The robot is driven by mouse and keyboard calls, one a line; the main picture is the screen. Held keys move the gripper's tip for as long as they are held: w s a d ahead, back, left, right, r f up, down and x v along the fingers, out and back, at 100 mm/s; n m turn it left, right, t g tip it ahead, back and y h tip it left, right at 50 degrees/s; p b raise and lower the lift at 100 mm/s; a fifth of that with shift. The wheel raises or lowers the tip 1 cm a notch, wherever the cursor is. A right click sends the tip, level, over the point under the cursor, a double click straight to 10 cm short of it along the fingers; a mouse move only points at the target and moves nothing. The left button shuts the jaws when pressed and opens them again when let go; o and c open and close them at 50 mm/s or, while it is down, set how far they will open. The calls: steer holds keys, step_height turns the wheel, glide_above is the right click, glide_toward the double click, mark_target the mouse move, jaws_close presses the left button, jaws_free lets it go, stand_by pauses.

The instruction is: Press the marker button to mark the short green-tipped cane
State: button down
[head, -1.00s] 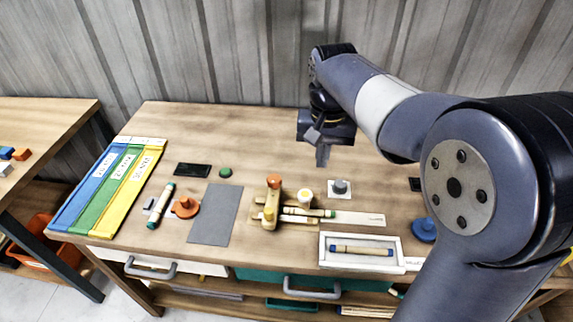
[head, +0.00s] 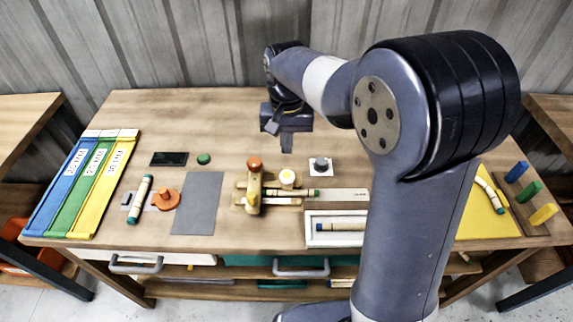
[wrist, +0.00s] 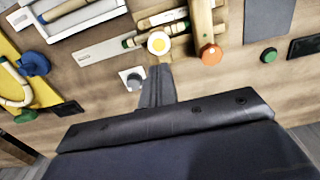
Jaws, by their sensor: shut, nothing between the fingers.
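A wooden jig (head: 254,188) with an orange knob stands mid-table. A cane with a green tip (head: 313,193) lies across it, beside a second pale stick. A round white button with a yellow centre (head: 287,177) sits just behind the cane; it also shows in the wrist view (wrist: 158,43). My gripper (head: 287,149) is shut and empty, pointing down above the table behind that button. In the wrist view its fingertips (wrist: 159,68) appear just short of the button, with no contact visible. Another cane with green ends (head: 140,200) lies at left.
A grey knob on a white plate (head: 321,164) is right of the gripper. A green button (head: 204,158) and black panel (head: 169,158) are at back left. A white tray (head: 312,240) holds a blue-tipped cane. Coloured lanes (head: 85,182) fill the left end.

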mark_target(287, 176)
step_height(287, 176, down, 8)
steer(key=shift+f+p, duration=0.2)
steer(key=shift+p, duration=0.4)
step_height(287, 176, down, 2)
steer(key=shift+f+b, duration=0.1)
steer(key=shift+b, duration=0.75)
steer(key=shift+s+f, duration=0.1)
steer(key=shift+s, duration=0.15)
step_height(287, 176, up, 15)
steer(key=p, duration=0.1)
steer(key=shift+w+p, duration=0.25)
steer(key=shift+p, duration=0.1)
steer(key=shift+f, duration=0.2)
